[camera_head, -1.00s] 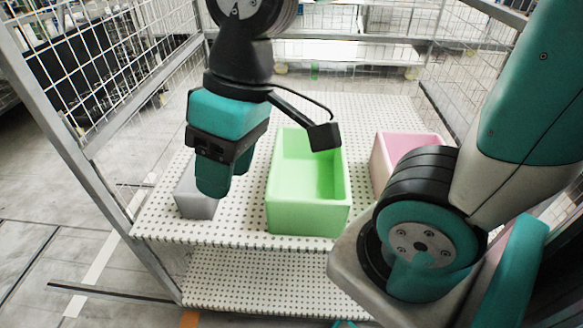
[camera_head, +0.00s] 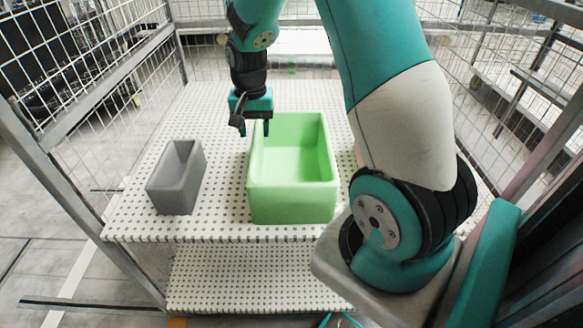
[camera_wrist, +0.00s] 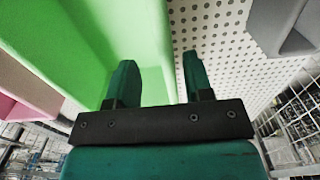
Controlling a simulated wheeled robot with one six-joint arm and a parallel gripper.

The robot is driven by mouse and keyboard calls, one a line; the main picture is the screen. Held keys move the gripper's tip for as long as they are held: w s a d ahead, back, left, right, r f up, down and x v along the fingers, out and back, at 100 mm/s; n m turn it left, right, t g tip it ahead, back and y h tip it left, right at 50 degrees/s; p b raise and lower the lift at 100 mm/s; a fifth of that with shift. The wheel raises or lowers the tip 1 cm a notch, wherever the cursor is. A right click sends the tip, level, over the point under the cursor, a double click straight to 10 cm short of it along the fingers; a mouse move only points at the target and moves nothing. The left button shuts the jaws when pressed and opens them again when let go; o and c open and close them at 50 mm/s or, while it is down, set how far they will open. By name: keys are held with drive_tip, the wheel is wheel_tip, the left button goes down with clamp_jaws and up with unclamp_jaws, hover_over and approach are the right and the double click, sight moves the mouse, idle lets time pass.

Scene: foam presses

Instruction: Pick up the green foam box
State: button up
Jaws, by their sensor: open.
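The green foam box (camera_head: 293,205) is an open-topped bin standing on the white perforated shelf. It also shows large in the wrist view (camera_wrist: 125,35). My gripper (camera_head: 254,132) is open at the box's left wall, towards its far end. In the wrist view my two fingers (camera_wrist: 157,80) point at that wall, one on the box's inner side and one over the shelf side. The wall's rim lies between them. I cannot tell whether either finger touches it.
A smaller grey box (camera_head: 176,180) stands on the perforated shelf (camera_head: 215,215) to the left, with bare shelf between. A pink box (camera_wrist: 22,95) is on the green box's other side, mostly hidden by my arm in the head view. Wire-mesh walls (camera_head: 100,75) enclose the shelf.

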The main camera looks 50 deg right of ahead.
sight(256, 153)
drive_tip(key=f, duration=0.8)
drive_tip(key=shift+w, duration=0.25)
clamp_jaws()
